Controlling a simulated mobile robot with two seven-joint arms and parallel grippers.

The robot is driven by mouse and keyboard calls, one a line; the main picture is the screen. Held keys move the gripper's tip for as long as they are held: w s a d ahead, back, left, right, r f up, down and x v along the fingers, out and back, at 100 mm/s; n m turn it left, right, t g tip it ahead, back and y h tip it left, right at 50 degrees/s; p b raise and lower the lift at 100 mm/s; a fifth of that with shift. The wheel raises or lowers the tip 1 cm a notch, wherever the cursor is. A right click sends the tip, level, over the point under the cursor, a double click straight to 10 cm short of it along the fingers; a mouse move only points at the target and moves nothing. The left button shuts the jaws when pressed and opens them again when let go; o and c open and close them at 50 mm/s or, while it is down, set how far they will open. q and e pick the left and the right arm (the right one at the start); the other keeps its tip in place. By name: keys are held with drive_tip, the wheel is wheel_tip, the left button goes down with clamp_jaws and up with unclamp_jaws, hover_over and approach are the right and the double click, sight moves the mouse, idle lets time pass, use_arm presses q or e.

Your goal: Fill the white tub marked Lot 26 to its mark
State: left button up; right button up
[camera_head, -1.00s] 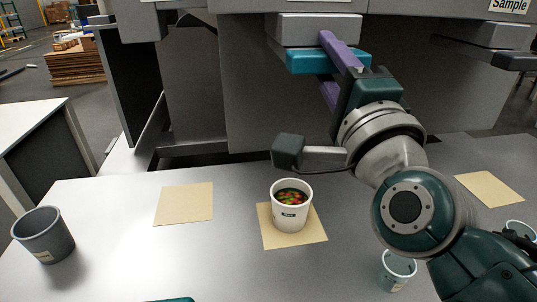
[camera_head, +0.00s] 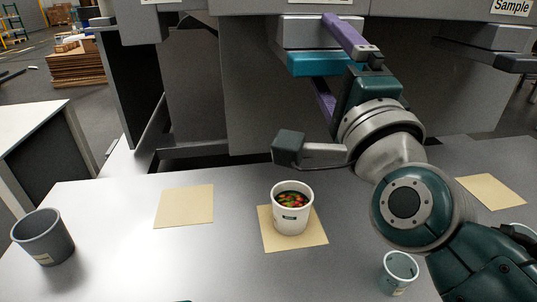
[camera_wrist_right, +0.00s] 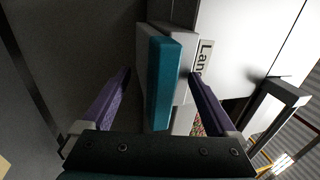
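A white tub (camera_head: 291,222) with a small dark label stands upright on a tan mat (camera_head: 310,238); I cannot read the label. Red, green and other coloured candies show inside, below its rim. A teal bar (camera_head: 308,64) sits under a grey block of the machine above and behind the tub. My right gripper (camera_head: 324,60) has purple fingers spread on either side of the teal bar. In the right wrist view, the teal bar (camera_wrist_right: 163,80) lies between the fingers with gaps on both sides. My left gripper is not in view.
Bare tan mats lie at left (camera_head: 184,205) and right (camera_head: 491,196). The table between the left mat and grey tub is clear.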

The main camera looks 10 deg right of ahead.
drive_tip(key=shift+f, duration=0.1)
drive_tip(key=shift+s+p, duration=0.35)
drive_tip(key=s+p, duration=0.3)
drive_tip(key=s, duration=0.5)
drive_tip(key=shift+s, duration=0.1)
